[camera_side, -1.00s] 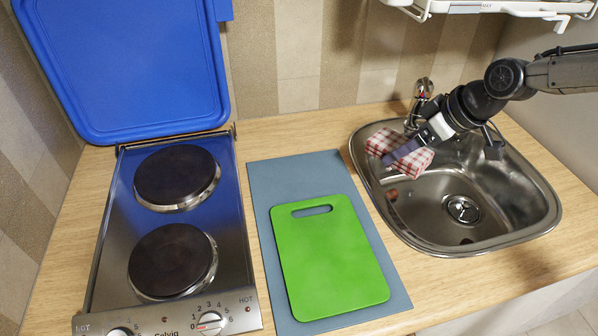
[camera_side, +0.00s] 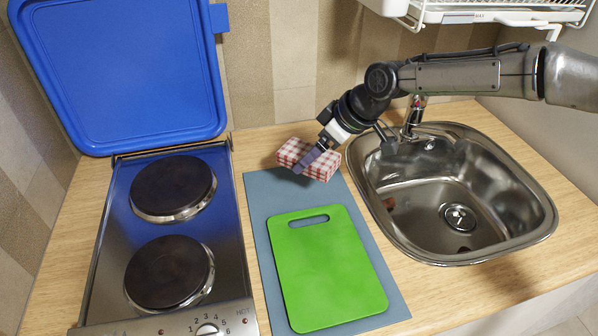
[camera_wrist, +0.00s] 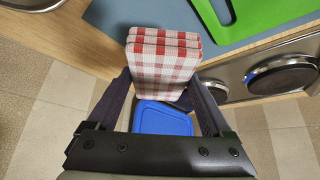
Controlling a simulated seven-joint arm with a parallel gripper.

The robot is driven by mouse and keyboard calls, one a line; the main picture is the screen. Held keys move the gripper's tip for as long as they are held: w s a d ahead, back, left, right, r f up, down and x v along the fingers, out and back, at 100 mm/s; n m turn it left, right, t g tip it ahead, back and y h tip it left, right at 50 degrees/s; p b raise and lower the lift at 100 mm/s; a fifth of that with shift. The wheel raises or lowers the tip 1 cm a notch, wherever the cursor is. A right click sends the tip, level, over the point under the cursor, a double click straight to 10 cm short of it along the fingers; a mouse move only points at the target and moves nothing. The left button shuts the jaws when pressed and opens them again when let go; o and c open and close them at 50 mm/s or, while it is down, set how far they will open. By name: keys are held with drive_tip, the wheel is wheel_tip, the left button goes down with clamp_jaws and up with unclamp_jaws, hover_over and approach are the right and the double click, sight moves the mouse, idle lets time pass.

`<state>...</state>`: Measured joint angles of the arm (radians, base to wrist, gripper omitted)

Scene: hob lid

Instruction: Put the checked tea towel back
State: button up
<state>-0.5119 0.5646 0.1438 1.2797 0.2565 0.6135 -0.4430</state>
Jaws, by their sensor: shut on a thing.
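The checked tea towel (camera_side: 309,158) is a folded red-and-white block; it also shows in the wrist view (camera_wrist: 163,62). My gripper (camera_side: 318,153) is shut on it, with one finger on each side. In the side view the towel is over the back end of the blue-grey mat (camera_side: 262,190), near the wall. It looks held above the counter, but the exact height is hard to judge. Part of the towel is hidden behind a finger in the side view.
A green cutting board (camera_side: 328,270) lies on the mat. Left is a two-plate hob (camera_side: 228,215) with its blue lid (camera_side: 125,70) standing open. Right is a steel sink (camera_side: 520,235) with a tap (camera_side: 413,118). A white rack (camera_side: 480,15) hangs above.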

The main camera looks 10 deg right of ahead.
sight(328, 157)
drive_tip(key=x, duration=0.2)
drive_tip(key=w+x, duration=0.1)
drive_tip(key=x, duration=0.2)
drive_tip(key=shift+w+f, duration=0.2)
drive_tip(key=shift+f, duration=1.55)
drive_tip(key=shift+f, duration=0.15)
drive_tip(key=o, duration=1)
drive_tip(key=shift+c, duration=0.2)
drive_tip(key=shift+s+r, duration=0.15)
drive_tip(key=shift+r, duration=0.3)
drive_tip(key=v, duration=1.1)
drive_tip(key=shift+s+d, duration=0.1)
drive_tip(key=shift+d, duration=0.05)
drive_tip(key=shift+r, duration=0.1)
